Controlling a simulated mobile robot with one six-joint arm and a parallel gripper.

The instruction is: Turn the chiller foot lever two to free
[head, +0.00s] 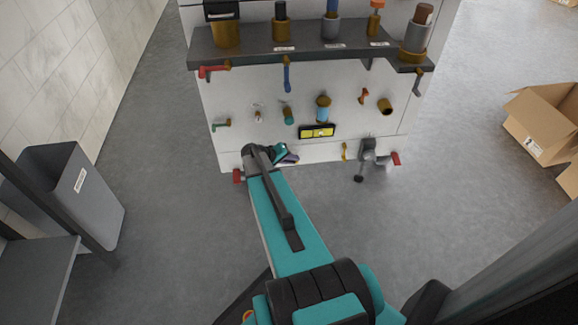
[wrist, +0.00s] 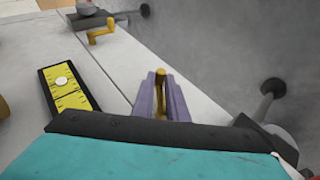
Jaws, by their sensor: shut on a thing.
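In the wrist view a yellow lever (wrist: 160,95) sits between the two purple fingers of my gripper (wrist: 161,99), which are shut on it. It stands low on the white front panel, close to its bottom edge. In the head view my gripper (head: 289,157) is at the lower part of the panel and my arm hides the held lever. A second, similar yellow lever (wrist: 101,32) is farther along the panel in the wrist view. It also shows in the head view (head: 344,151), right of my gripper. I cannot read a label on either lever.
A black-framed yellow gauge (head: 317,132) is just above my gripper. A grey bracket (head: 368,152) with a red end stands at the lower right. A shelf (head: 300,43) with several fittings juts out above. A grey bin (head: 62,195) is left, an open box (head: 545,120) right.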

